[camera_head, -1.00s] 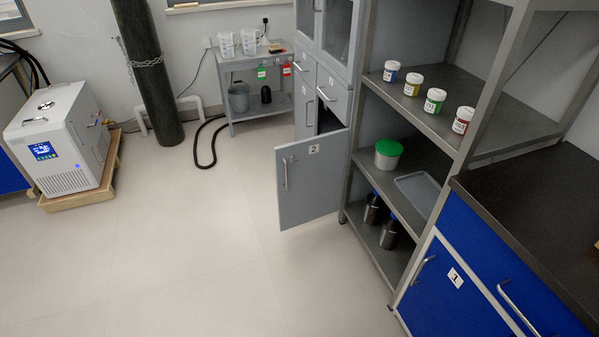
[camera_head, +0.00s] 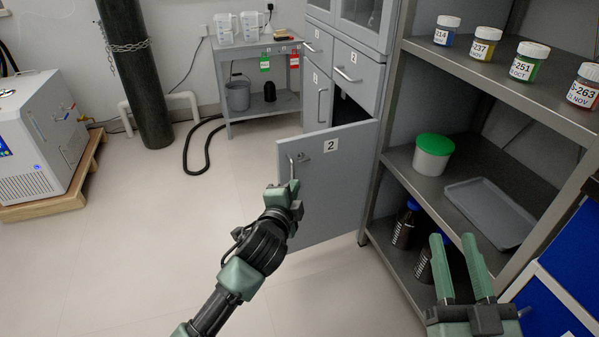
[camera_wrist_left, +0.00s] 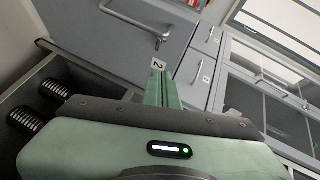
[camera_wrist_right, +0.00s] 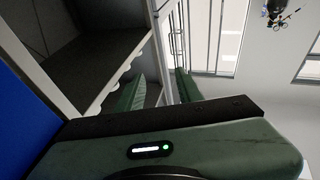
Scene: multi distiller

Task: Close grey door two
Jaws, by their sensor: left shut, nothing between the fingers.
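Grey door two (camera_head: 340,190), a flat panel with a "2" label and a vertical bar handle, stands swung open from the lower part of the grey cabinet (camera_head: 360,60). A dark opening shows behind its top edge. My left gripper (camera_head: 293,187) is shut and empty, at the door's free edge near the lower end of the handle; whether it touches cannot be told. In the left wrist view its fingers (camera_wrist_left: 162,88) point at the door (camera_wrist_left: 95,45) and handle (camera_wrist_left: 135,22). My right gripper (camera_head: 458,268) is open and empty, in front of the shelf unit.
The steel shelf unit (camera_head: 425,190) right of the door holds several labelled jars, a green-lidded tub (camera_head: 433,157), a grey tray (camera_head: 490,212) and dark bottles. A small grey side table (camera_head: 257,45) stands behind.

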